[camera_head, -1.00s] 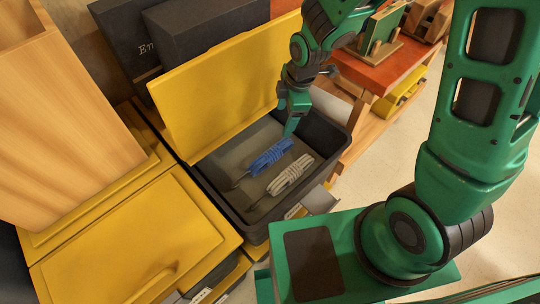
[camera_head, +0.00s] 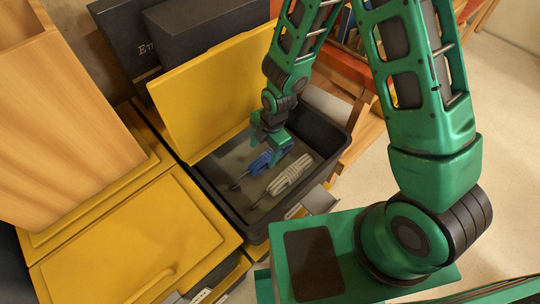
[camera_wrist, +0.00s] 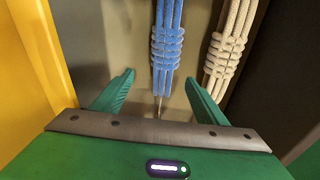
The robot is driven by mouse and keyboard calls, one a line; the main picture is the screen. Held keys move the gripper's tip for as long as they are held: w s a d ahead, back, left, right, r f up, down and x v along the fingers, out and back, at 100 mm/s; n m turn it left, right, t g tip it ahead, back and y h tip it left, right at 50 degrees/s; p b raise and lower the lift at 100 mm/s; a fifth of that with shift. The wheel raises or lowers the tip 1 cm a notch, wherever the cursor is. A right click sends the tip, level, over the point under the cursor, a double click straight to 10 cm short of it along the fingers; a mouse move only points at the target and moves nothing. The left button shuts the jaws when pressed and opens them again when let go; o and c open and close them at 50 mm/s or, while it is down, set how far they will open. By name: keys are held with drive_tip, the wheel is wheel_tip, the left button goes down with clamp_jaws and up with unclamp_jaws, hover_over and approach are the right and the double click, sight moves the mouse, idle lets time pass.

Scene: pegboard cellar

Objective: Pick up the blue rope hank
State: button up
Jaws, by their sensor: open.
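The blue rope hank (camera_head: 261,162) lies in the dark bin (camera_head: 237,216), partly hidden by my gripper in the head view. In the wrist view the blue rope hank (camera_wrist: 167,45) runs lengthwise, with its lower end between the lines of my two fingers. My gripper (camera_head: 277,155) is over the hank inside the bin. In the wrist view my gripper (camera_wrist: 158,88) is open, with a finger on each side of the hank's end and clear gaps between. I cannot tell its exact height above the hank.
A beige rope hank (camera_head: 290,174) lies beside the blue one, to its right in the wrist view (camera_wrist: 230,42). The raised yellow lid (camera_head: 205,95) stands behind the bin. A wooden box (camera_head: 60,110) and a yellow cabinet (camera_head: 130,245) are at left.

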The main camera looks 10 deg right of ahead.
sight(263, 159)
drive_tip(key=shift+a+f, duration=0.2)
drive_tip(key=shift+f, duration=2.55)
drive_tip(key=shift+s, duration=0.1)
drive_tip(key=c, duration=1.3)
